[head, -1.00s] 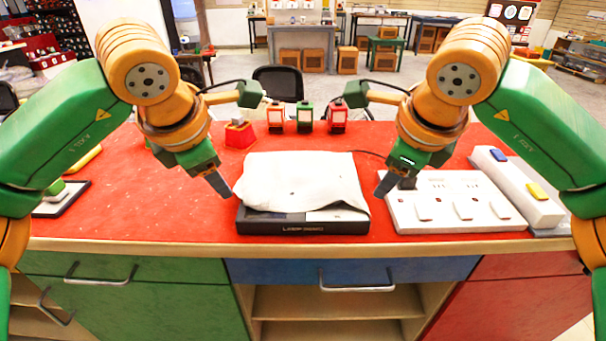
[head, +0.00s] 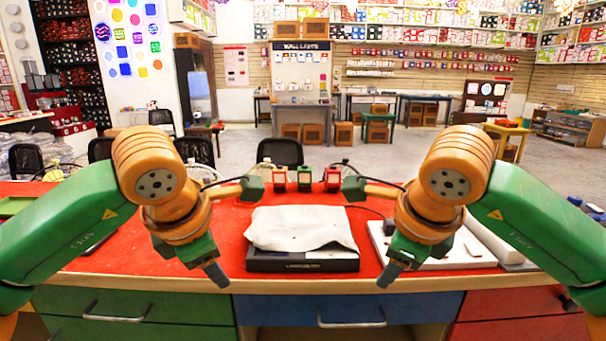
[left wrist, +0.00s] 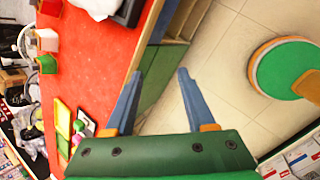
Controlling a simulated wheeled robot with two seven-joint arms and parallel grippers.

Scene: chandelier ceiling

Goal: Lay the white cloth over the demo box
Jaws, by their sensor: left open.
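The white cloth (head: 295,226) lies over most of the top of the black demo box (head: 302,263), slightly rumpled. The box's front face and a strip of its top at the front right are bare. My left gripper (head: 217,274) is open and empty, left of the box and near the table's front edge. In the left wrist view its fingers (left wrist: 160,74) are apart over the floor, with the cloth (left wrist: 95,8) and box (left wrist: 130,12) at the top. My right gripper (head: 389,275) is right of the box, apart from the cloth; its jaw gap is hidden.
A white panel (head: 455,262) lies right of the box, partly behind my right arm. Several small red and green blocks (head: 305,178) stand behind the box. The red tabletop (head: 130,258) is mostly clear at left. A round green stool (left wrist: 285,72) stands on the floor.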

